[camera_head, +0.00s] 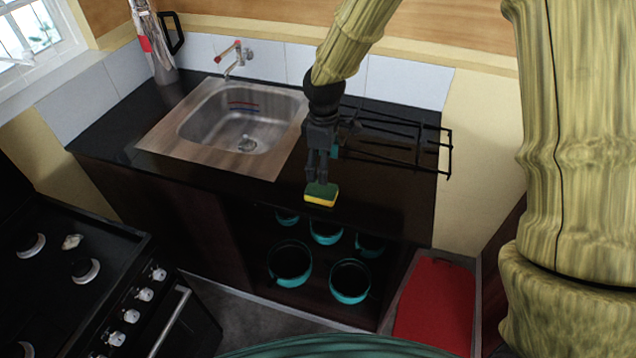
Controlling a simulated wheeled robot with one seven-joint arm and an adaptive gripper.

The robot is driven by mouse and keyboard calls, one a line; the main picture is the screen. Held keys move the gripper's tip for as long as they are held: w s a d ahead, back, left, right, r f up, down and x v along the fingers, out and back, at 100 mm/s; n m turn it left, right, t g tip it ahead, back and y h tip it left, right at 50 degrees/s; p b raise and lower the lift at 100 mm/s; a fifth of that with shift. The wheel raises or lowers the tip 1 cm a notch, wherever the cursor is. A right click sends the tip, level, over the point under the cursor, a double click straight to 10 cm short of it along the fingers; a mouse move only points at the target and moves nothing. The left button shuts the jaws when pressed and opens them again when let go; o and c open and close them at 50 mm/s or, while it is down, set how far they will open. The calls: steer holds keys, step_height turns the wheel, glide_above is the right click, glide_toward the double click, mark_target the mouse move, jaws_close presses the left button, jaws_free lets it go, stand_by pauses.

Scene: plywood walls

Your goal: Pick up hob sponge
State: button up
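The sponge (321,197) is a small block with a green top and a yellow lower side. It shows close to the front edge of the black counter, right of the sink. My gripper (318,179) points down from above, with its dark fingertips at the sponge's upper side. The fingers overlap the sponge's back part in this view. I cannot tell whether they grip it, only touch it or stand just above it. I also cannot tell whether the sponge rests on the counter (385,195).
A steel sink (205,112) in a wooden surround lies left of my gripper. Several teal pots (290,262) stand on shelves below. A stove (75,270) is at lower left, a red-topped bin (437,300) at lower right.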

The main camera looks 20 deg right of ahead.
steer(key=p, duration=0.1)
glide_above(322, 188)
steer(key=f, duration=0.4)
steer(key=shift+s+d+f, duration=0.15)
steer(key=shift+s+f, duration=0.2)
steer(key=shift+f, duration=0.05)
steer(key=shift+s+f, duration=0.1)
steer(key=shift+f, duration=0.05)
steer(key=shift+w+a+f+p, duration=0.1)
steer(key=shift+w+f+p, duration=0.1)
steer(key=shift+f+p, duration=0.45)
steer(key=shift+w+a+f+p, duration=0.1)
steer(key=shift+w+f+p, duration=0.05)
steer(key=shift+f+p, duration=0.85)
steer(key=shift+f, duration=0.9)
steer(key=c, duration=0.8)
steer(key=shift+r, duration=0.1)
